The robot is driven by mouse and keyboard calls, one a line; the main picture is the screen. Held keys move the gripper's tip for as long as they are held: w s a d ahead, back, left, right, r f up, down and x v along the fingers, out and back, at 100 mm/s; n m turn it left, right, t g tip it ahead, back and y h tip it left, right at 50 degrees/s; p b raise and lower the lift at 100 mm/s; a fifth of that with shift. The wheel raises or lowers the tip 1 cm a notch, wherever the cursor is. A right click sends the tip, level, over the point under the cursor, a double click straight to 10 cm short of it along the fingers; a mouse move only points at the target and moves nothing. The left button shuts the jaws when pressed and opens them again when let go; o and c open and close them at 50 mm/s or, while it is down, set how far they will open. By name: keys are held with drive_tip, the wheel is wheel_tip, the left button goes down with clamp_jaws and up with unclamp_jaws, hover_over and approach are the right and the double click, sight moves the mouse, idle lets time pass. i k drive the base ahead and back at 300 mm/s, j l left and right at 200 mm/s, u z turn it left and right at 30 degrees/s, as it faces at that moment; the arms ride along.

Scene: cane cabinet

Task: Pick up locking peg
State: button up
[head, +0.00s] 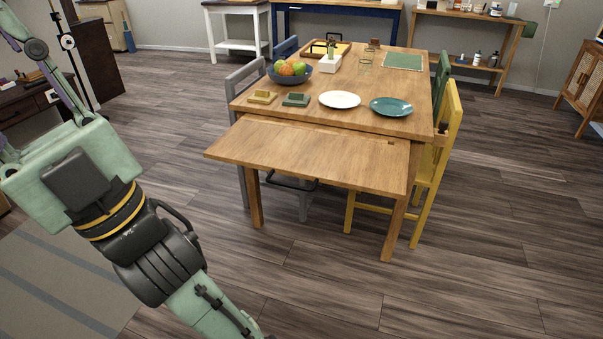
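A small dark brown mark or piece (391,142) shows at the back right of the table's lower, pulled-out leaf (300,155). Another small dark brown piece (441,128) shows at the table's right side, by the yellow chair. Both are too small to tell whether either is the locking peg, or whether it lies loose or sits in a hole. My arm (150,250) comes down the left side and leaves the picture at the bottom. My gripper is outside the picture.
The wooden table (340,85) bears a fruit bowl (290,72), a white plate (340,99) and a teal plate (391,106). A yellow chair (450,110) stands close at its right, a grey chair (244,78) at its left. The floor in front is clear.

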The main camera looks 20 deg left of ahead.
sight(443, 126)
drive_tip(key=i+z, duration=0.5)
drive_tip(key=i, duration=0.65)
drive_tip(key=i+j+z, duration=0.15)
drive_tip(key=i+j, duration=0.5)
drive_tip(key=j, duration=0.15)
drive_tip(key=i+j, duration=0.1)
drive_tip(key=j, duration=0.5)
drive_tip(key=i, duration=0.05)
